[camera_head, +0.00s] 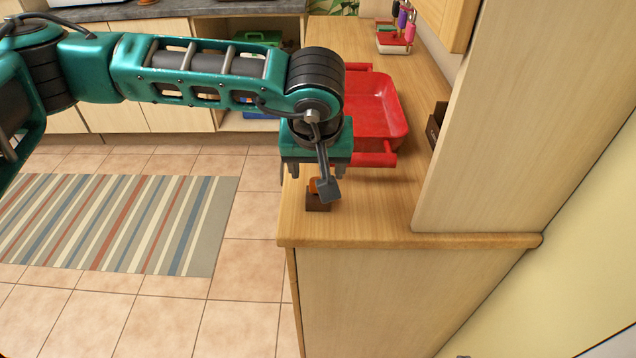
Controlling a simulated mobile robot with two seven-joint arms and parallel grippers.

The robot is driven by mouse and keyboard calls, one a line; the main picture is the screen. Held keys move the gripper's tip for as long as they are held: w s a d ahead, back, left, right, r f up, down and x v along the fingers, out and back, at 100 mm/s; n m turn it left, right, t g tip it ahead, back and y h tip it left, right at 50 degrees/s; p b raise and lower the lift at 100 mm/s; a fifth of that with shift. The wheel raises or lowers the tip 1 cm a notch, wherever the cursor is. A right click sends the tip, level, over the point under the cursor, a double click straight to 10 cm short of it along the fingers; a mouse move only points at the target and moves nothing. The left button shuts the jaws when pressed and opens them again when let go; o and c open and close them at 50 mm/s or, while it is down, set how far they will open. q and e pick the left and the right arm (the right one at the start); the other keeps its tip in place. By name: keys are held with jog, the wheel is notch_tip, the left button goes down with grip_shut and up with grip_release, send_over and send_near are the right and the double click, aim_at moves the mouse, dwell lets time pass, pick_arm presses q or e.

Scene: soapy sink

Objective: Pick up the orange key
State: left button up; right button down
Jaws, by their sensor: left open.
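My left gripper (318,172) points down over the near end of the wooden counter (370,208). Its jaws are open. Directly below it a small orange piece (314,185), which looks like the orange key, sits on a small brown block (318,203). The gripper and a grey plate-like part of it hide much of the orange piece. I cannot tell whether the fingers touch it. My right gripper is not in view.
A red tray (399,122) stands on the counter behind the gripper. A dark box (437,126) is against the tall wooden panel (535,130) at right. A small rack with coloured items (394,40) stands farther back. The counter's near corner is clear.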

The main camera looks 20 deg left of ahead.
pick_arm(q)
jog(key=x, duration=0.4)
jog(key=shift+s+d+f, duration=0.1)
jog(key=shift+s+f, duration=0.05)
jog(key=shift+s, duration=0.05)
jog(key=shift+c, duration=0.4)
jog(key=c, duration=1)
